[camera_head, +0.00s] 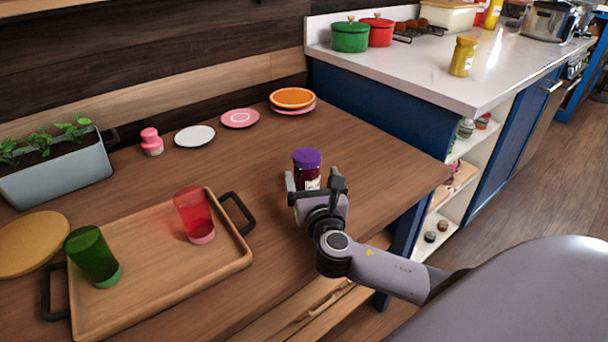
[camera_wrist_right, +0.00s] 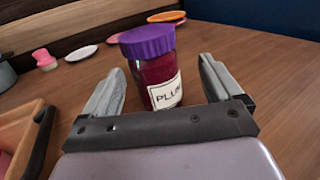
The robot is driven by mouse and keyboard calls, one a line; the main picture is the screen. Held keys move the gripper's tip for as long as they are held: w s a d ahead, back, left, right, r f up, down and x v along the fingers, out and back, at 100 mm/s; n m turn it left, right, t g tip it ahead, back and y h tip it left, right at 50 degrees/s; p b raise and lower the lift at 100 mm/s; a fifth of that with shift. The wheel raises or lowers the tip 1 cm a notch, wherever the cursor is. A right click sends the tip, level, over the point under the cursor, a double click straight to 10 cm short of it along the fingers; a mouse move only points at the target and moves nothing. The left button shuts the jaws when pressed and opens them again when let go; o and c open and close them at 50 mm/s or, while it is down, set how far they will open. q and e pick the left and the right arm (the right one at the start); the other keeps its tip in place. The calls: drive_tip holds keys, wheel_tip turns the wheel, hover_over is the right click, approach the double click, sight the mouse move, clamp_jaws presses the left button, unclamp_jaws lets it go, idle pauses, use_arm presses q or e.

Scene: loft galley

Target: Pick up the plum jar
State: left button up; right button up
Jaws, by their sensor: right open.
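The plum jar (camera_head: 306,168) stands upright on the wooden table, with a purple lid, dark red contents and a white label. In the right wrist view the jar (camera_wrist_right: 155,68) shows its label starting "PLU". My right gripper (camera_head: 317,182) is open at the near side of the jar. In the wrist view the fingers of this gripper (camera_wrist_right: 160,85) are spread to the left and right of the jar, with visible gaps on both sides. The jar's base is partly hidden behind the gripper. My left gripper is not in view.
A wooden tray (camera_head: 160,290) with a green cup (camera_head: 92,255) and a red cup (camera_head: 194,214) lies left of the jar. Plates (camera_head: 195,136) and a pink object (camera_head: 151,141) stand along the back. A planter (camera_head: 55,178) is at far left. The table right of the jar is clear.

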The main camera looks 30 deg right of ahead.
drive_tip(key=x, duration=0.5)
drive_tip(key=shift+w+a+b, duration=0.2)
drive_tip(key=shift+a+b, duration=0.1)
drive_tip(key=shift+a, duration=0.05)
drive_tip(key=shift+r, duration=0.15)
drive_tip(key=c, duration=1.3)
